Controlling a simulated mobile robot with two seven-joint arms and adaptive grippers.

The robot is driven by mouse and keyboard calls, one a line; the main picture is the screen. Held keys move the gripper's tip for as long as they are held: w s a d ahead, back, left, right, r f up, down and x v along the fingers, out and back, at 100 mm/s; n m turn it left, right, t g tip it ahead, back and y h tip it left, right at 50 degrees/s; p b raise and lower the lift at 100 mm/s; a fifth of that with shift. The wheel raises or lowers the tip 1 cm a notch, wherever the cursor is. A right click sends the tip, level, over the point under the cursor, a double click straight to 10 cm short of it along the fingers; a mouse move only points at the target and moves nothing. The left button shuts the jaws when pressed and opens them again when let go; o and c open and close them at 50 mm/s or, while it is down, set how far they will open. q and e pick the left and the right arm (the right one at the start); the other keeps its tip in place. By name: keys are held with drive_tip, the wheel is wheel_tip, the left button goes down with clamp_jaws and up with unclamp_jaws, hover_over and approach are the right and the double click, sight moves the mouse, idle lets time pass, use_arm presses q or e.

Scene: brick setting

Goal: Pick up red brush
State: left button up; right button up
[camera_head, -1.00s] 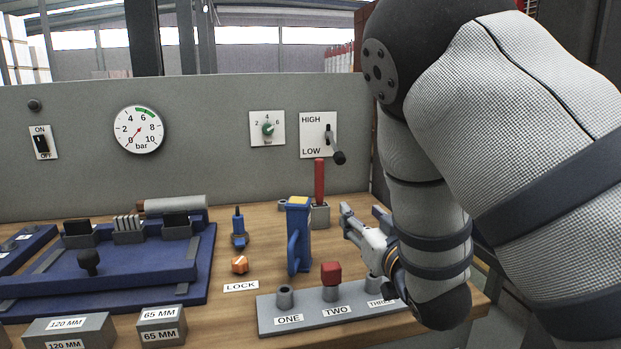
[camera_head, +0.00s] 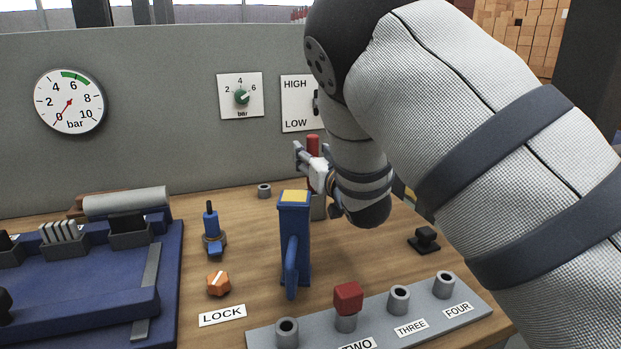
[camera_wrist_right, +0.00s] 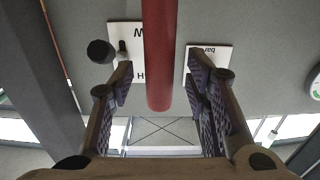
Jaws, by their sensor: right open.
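The red brush (camera_head: 313,145) shows as an upright red handle standing in a small grey holder (camera_head: 318,207) near the back panel; no bristles are visible. My right gripper (camera_head: 308,165) is at the handle and partly covers it. In the right wrist view the red handle (camera_wrist_right: 160,55) runs between the two open fingers (camera_wrist_right: 163,85), with a visible gap on each side. My left gripper is not in view.
A blue post with a yellow top (camera_head: 295,240) stands close in front of the holder. A grey strip with several sockets (camera_head: 375,322) and a red block (camera_head: 348,297) lies nearer. The back panel (camera_head: 170,100) carries a gauge (camera_head: 69,102) and switches. A blue tray (camera_head: 95,295) is left.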

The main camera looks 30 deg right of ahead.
drive_tip(key=shift+w+d, duration=0.15)
drive_tip(key=shift+w, duration=0.5)
clamp_jaws()
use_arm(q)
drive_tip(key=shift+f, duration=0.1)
